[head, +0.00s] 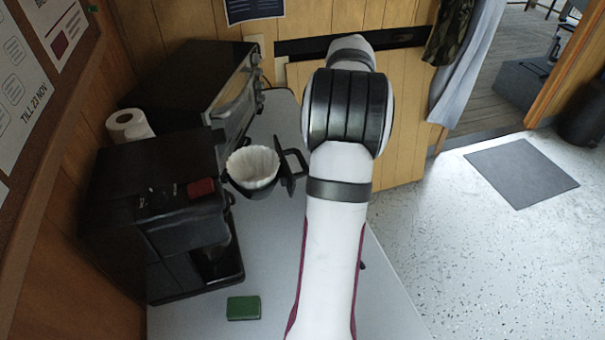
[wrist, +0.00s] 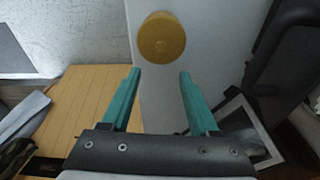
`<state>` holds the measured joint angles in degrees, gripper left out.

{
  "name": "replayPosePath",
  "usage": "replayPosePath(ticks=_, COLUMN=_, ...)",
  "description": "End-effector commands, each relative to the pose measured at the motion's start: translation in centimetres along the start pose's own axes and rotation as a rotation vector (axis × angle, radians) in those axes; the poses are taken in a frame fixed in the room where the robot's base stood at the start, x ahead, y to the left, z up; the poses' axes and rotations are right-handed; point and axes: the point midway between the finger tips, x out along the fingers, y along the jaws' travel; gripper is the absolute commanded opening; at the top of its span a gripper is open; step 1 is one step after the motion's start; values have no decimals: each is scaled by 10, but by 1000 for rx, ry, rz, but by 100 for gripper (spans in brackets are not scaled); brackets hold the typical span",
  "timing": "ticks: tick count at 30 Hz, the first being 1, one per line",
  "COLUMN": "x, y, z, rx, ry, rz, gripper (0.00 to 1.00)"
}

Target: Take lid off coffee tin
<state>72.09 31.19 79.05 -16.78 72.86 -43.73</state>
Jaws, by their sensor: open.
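A round yellow-orange lid (wrist: 162,38), seen from above with a small raised centre, stands out on the pale worktop in the wrist view. It appears to be the top of the coffee tin; the tin's body is hidden beneath it. My gripper (wrist: 160,75) has two teal fingers spread apart with nothing between them. The lid lies just beyond the fingertips, roughly centred between them, and I see no contact. In the head view my arm hides the gripper, and no tin shows there.
A green sponge (head: 243,308) lies in front. Speckled floor (head: 450,250) is to the right.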

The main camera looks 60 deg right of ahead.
Motion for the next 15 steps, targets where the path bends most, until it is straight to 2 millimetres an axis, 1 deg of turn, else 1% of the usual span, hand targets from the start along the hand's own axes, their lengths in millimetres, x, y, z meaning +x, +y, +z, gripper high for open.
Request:
replayPosePath(ticks=1, x=15, y=-1, z=1, rx=0, ry=-5, rz=-2, gripper=61)
replayPosePath(ticks=3, x=35, y=-1, z=1, rx=0, ry=-4, rz=-2, gripper=61)
replayPosePath(ticks=6, x=57, y=-2, z=1, rx=1, ry=-3, rz=-3, gripper=61)
replayPosePath(ticks=11, x=78, y=-2, z=2, rx=2, ry=-1, rz=-2, gripper=61)
replayPosePath(ticks=15, x=106, y=-2, z=9, rx=2, ry=-2, rz=-3, gripper=61)
